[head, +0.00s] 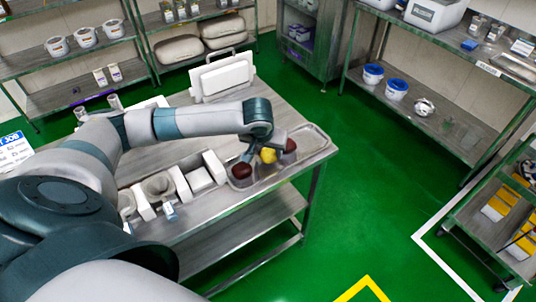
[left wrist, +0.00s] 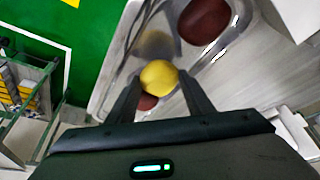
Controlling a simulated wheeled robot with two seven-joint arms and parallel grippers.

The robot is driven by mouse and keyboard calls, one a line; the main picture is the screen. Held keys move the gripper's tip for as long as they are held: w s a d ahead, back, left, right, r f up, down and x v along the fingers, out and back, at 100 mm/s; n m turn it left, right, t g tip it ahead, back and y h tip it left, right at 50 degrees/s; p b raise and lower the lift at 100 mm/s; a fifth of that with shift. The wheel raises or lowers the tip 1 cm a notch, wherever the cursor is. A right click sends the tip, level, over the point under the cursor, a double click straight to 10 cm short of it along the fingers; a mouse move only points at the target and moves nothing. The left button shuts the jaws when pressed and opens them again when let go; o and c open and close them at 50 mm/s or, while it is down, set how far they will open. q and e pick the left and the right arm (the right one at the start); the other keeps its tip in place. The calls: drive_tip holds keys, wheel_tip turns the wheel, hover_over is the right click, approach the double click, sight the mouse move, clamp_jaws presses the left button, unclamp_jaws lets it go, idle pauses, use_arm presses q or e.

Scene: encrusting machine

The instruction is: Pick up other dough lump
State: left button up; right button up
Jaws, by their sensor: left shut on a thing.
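My left gripper (head: 263,151) is over the metal tray (head: 322,146) at the right end of the table. Its fingers are shut on a yellow dough lump (head: 268,156); the lump also shows between the fingertips in the left wrist view (left wrist: 159,75). A dark red lump (head: 241,171) lies in the tray to the left of the gripper, and another dark red lump (head: 290,146) is just to the right. In the left wrist view one red lump (left wrist: 205,20) is beyond the fingers and another (left wrist: 147,102) is partly hidden below the yellow lump. My right gripper is out of view.
White holders and containers (head: 197,179) stand along the table's front edge, left of the tray. A white board (head: 222,75) stands at the table's back. Shelves (head: 410,110) stand apart at the right, with clear green floor between.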

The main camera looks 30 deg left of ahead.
use_arm(q)
wheel_tip(320, 180, up, 2)
drive_tip(key=shift+r+b, duration=0.2)
drive_tip(key=shift+b, duration=0.25)
drive_tip(key=w+d+r+b, duration=0.3)
drive_tip(key=w+d+r, duration=0.2)
drive_tip(key=d, duration=0.5)
wheel_tip(320, 180, up, 2)
drive_tip(key=shift+w+r, duration=0.15)
drive_tip(key=shift+w, duration=0.2)
drive_tip(key=shift+d, duration=0.1)
